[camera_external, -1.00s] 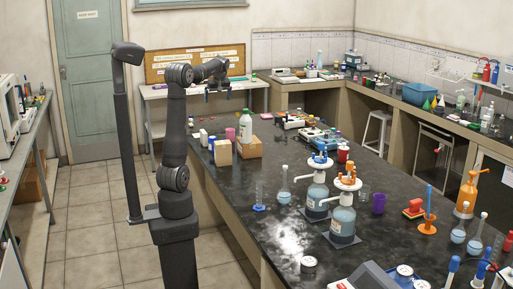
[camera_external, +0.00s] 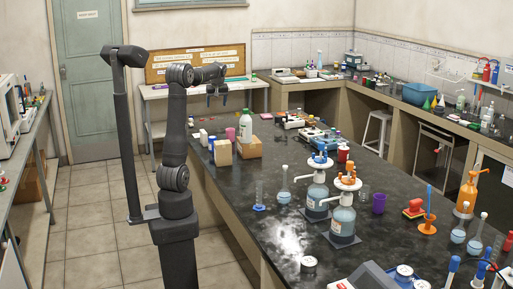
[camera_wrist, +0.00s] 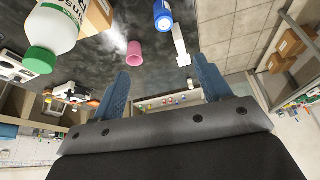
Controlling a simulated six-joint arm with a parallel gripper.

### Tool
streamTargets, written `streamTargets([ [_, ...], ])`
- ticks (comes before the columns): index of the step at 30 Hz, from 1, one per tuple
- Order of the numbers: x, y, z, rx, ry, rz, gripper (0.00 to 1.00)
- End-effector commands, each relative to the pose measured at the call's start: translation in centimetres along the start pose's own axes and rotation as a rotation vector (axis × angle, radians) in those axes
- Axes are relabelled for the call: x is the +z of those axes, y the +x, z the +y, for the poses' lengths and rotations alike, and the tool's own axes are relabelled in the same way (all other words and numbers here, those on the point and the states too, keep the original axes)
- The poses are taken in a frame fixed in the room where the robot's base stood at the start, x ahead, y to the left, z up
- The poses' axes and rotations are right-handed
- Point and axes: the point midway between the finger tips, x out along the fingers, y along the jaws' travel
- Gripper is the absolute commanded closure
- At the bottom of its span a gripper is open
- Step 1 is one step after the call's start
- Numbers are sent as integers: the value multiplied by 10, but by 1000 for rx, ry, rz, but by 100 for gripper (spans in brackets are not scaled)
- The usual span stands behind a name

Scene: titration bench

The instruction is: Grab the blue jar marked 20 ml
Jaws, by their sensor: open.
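In the wrist view, a blue jar (camera_wrist: 163,14) with a pale end shows at the top edge, beyond and between my fingertips. Its marking is too small to read. My gripper (camera_wrist: 163,83) is open and empty, its two blue fingers spread wide and apart from the jar. In the external view my gripper (camera_external: 217,92) hangs in the air above the far left end of the dark bench. Small jars (camera_external: 204,137) stand on that bench end, left of the cardboard boxes; which is the 20 ml jar cannot be told there.
A pink cup (camera_wrist: 135,51) stands near the blue jar. A white bottle with a green cap (camera_wrist: 42,60) is left of it, also seen in the external view (camera_external: 246,128). Cardboard boxes (camera_external: 249,147) stand beside the bottle. The bench middle holds glassware and dispensers.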

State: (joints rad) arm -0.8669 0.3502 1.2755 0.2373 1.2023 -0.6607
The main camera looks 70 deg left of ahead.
Motion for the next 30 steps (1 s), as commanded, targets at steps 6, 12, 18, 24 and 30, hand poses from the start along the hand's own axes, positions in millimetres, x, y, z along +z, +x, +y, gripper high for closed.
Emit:
streamTargets([
  [6, -1, 93, -22, 74, 180, -12, 30],
  [12, 0, 129, -31, 106, 250, 2, 30],
  [18, 1, 166, -27, 106, 253, 0, 30],
  [24, 1, 207, -22, 105, 252, 1, 30],
  [30, 1, 237, -19, 106, 252, 1, 30],
])
